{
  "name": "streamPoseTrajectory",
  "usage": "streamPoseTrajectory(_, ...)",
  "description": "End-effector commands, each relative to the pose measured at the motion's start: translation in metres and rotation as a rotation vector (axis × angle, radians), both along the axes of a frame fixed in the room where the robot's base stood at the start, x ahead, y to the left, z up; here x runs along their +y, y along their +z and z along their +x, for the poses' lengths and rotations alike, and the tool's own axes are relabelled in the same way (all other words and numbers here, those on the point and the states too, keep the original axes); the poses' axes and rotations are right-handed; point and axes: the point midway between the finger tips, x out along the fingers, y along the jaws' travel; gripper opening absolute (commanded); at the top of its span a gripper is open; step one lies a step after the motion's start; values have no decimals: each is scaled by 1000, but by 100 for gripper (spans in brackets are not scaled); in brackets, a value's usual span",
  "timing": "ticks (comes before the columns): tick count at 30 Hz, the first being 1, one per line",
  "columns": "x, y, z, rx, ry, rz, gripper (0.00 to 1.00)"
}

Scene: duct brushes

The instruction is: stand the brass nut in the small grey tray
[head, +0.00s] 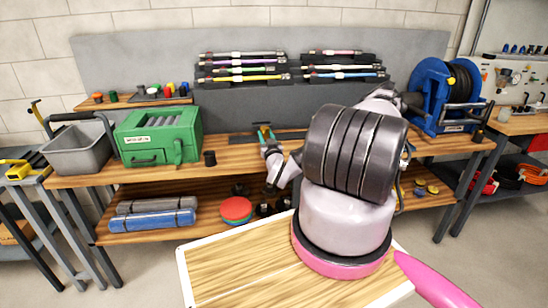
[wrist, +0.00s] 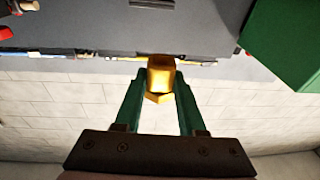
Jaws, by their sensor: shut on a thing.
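The brass nut (wrist: 160,75) is gold-coloured and held between the green fingers of my gripper (wrist: 160,85) in the wrist view. In the head view my gripper (head: 264,134) is over the back of the wooden bench, right of the green case; the nut is too small there to make out clearly. A small dark grey tray (head: 148,99) lies on the raised board at the upper left, with several coloured pieces by it. I cannot tell for sure whether it is the task's tray. My gripper is well to its right.
The green case (head: 160,137), a grey bin (head: 77,150) and a small black cup (head: 210,158) are on the left of the bench. Racked brushes (head: 240,68) stand behind, and a blue hose reel (head: 445,95) is at right. My arm hides part of the bench.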

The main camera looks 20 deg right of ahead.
Motion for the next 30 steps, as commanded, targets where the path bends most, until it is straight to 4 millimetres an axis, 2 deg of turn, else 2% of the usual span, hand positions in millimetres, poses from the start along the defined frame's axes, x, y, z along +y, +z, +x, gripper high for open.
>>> streamPoseTrajectory(1,-16,-1,12,-6,-27,-3,0)
streamPoseTrajectory(3,-33,-2,24,-9,-54,3,0)
streamPoseTrajectory(7,-48,-9,34,-13,-79,10,0)
streamPoseTrajectory(15,-49,-56,35,-12,-82,12,0)
streamPoseTrajectory(22,-49,-75,35,-12,-81,12,0)
streamPoseTrajectory(27,-49,-99,35,-12,-81,11,0)
streamPoseTrajectory(30,-49,-103,35,-13,-80,11,0)
